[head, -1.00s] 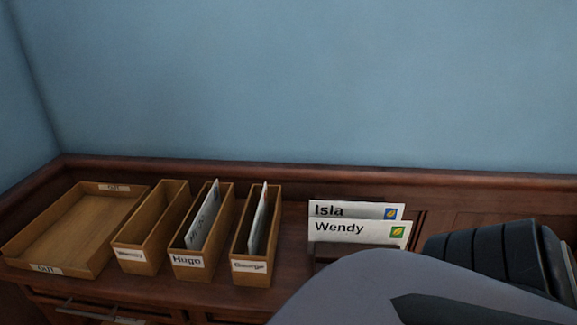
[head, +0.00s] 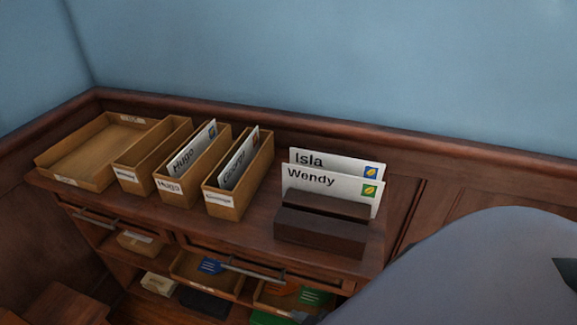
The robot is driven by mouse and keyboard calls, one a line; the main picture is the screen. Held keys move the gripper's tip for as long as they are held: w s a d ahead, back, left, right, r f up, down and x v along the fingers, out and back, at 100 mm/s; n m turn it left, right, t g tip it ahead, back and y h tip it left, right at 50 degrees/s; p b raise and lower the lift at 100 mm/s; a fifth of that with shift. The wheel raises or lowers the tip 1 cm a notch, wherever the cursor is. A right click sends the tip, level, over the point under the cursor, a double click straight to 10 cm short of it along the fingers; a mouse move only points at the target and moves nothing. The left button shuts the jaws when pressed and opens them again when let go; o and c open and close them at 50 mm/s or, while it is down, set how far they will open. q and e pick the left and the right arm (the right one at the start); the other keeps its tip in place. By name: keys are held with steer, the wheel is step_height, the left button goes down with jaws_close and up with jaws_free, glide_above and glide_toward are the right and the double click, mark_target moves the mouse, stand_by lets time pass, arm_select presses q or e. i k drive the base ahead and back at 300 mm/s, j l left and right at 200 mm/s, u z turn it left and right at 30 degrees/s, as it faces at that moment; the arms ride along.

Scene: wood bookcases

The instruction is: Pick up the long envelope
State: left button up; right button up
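Two white envelopes stand upright in a dark wooden holder (head: 320,236) at the right end of the cabinet top. The front envelope (head: 327,194) reads "Wendy" and has a green stamp. The rear envelope (head: 335,161) reads "Isla" and has a blue stamp. I cannot tell which is the long one. Envelopes also stand in the narrow boxes marked Hugo (head: 190,148) and George (head: 238,160). Neither gripper is in view; a grey rounded part of mine covers the lower right.
A flat wooden OUT tray (head: 62,180) and an empty-looking narrow box (head: 128,183) stand at the left. Below are drawers with metal handles and shelves holding trays (head: 207,284) with blue, orange and green items. A wood-panelled blue wall is behind.

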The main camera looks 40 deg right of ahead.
mark_target(351, 188)
steer(key=k+l+z, duration=0.1)
steer(key=k+l, duration=0.15)
steer(key=k+l+z, duration=0.1)
steer(key=l, duration=0.25)
steer(key=k+l+z, duration=0.15)
steer(key=k+l, duration=0.15)
